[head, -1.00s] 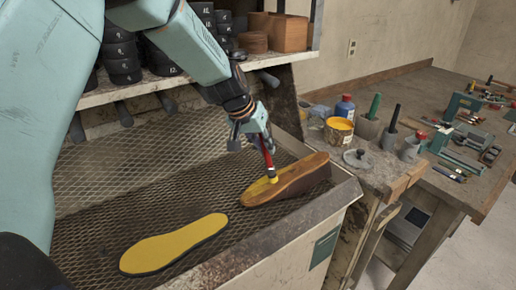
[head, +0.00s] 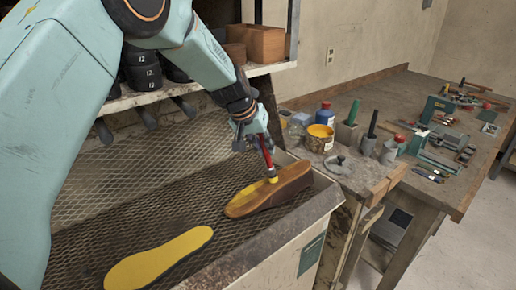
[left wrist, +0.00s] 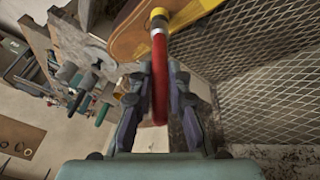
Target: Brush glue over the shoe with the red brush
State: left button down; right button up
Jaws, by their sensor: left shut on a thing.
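My left gripper (head: 255,136) is shut on the red brush (head: 267,158), which hangs down with its yellow tip at the shoe's top surface. In the left wrist view the brush (left wrist: 159,80) stands between the fingers (left wrist: 150,95). The brown shoe (head: 262,195) lies upside-down-looking on the mesh at the right end of the bench, with a yellow patch under the tip; it shows in part in the left wrist view (left wrist: 127,38). A yellow-coated sole (head: 160,258) lies on the mesh nearer to me. My right gripper is not in view.
An open glue can (head: 320,138) and a blue bottle (head: 325,115) stand on the side table, right of the mesh (head: 110,205). Green- and black-handled tools stand in holders there. A shelf (head: 130,101) with black blocks runs behind the mesh.

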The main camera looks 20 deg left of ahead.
pick_arm(q)
jog(key=w+d+r+p, duration=0.2)
jog(key=w+d+p, duration=0.2)
jog(key=w, duration=0.1)
jog(key=shift+w+d+r, duration=0.15)
jog(key=shift+w+r, duration=0.1)
jog(key=shift+w, duration=0.1)
dwell(1.1)
jog(key=shift+d, duration=0.1)
jog(key=shift+w+d+r+p, duration=0.1)
jog(key=shift+w+d+p, duration=0.15)
jog(key=shift+w+p, duration=0.2)
jog(key=shift+s+d+f, duration=0.1)
jog(key=shift+d+f, duration=0.15)
dwell(0.3)
dwell(0.4)
